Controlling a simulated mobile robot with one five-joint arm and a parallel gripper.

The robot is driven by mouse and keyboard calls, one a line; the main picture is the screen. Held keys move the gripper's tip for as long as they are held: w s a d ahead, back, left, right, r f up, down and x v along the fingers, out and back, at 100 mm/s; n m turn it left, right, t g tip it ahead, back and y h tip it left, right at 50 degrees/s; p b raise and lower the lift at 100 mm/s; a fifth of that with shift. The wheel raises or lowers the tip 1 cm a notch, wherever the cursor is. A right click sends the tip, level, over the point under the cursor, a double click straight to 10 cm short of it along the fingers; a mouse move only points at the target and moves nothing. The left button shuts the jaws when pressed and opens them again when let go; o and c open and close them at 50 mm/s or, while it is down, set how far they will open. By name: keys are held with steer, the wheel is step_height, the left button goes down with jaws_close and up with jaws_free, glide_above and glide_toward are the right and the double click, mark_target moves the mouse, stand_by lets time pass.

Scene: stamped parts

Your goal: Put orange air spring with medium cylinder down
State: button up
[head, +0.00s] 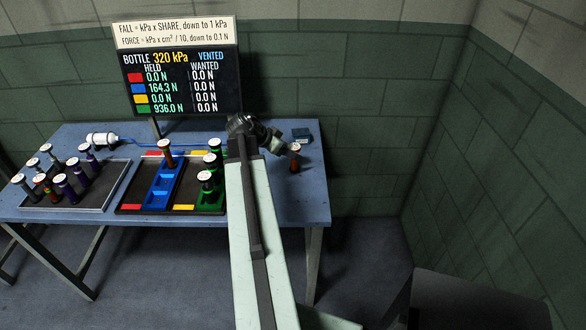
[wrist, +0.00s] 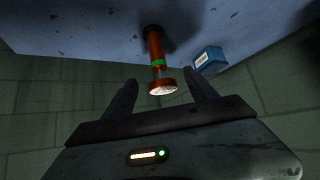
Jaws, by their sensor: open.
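An orange air spring (head: 295,162) with a pale top cap stands upright on the bare right part of the blue table. In the wrist view, which looks upside down, the same orange air spring (wrist: 154,48) shows a green band and a narrower rod below its cap. My gripper (head: 285,147) is beside it, and its two fingers are apart in the wrist view (wrist: 161,82). The cap end shows between the fingers, with no finger visibly pressing on it. A second orange-brown air spring (head: 167,158) stands in the blue block (head: 163,186).
A small blue box (head: 301,134) lies behind the spring. A dark tray (head: 112,190) at left holds several purple and red springs. Green-based springs (head: 207,185) stand left of my arm. A board (head: 183,80) shows readings. A white bottle (head: 102,139) lies at back left.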

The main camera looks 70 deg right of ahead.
steer(key=b+x, duration=0.4)
steer(key=x, duration=0.3)
steer(key=shift+d, duration=0.1)
steer(key=shift+r, duration=0.25)
jaws_close()
